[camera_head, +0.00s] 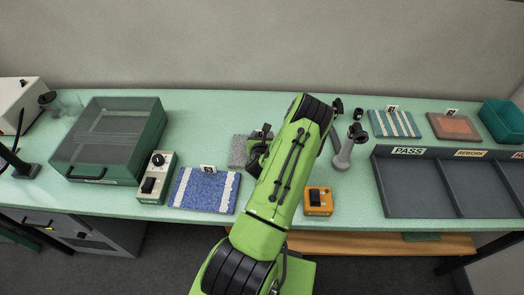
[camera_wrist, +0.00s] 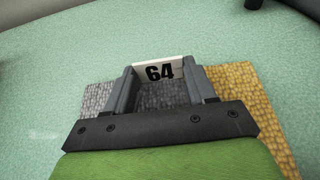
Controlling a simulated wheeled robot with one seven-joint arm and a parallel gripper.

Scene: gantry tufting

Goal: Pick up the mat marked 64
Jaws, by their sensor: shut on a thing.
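The mat marked 64 (camera_wrist: 98,97) lies under my gripper (camera_wrist: 166,84) in the wrist view. In the head view the grey part of the mat (camera_head: 238,152) shows left of my arm, and the arm hides the rest. I cannot tell whether the mat touches the table.
A blue mat (camera_head: 203,190) and a grey control box (camera_head: 155,178) are at left. An orange box (camera_head: 318,201) and a grey stand (camera_head: 343,153) are right of my arm. Farther right are a striped mat (camera_head: 394,124), an orange mat (camera_head: 454,127) and a PASS/REWORK tray (camera_head: 412,153).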

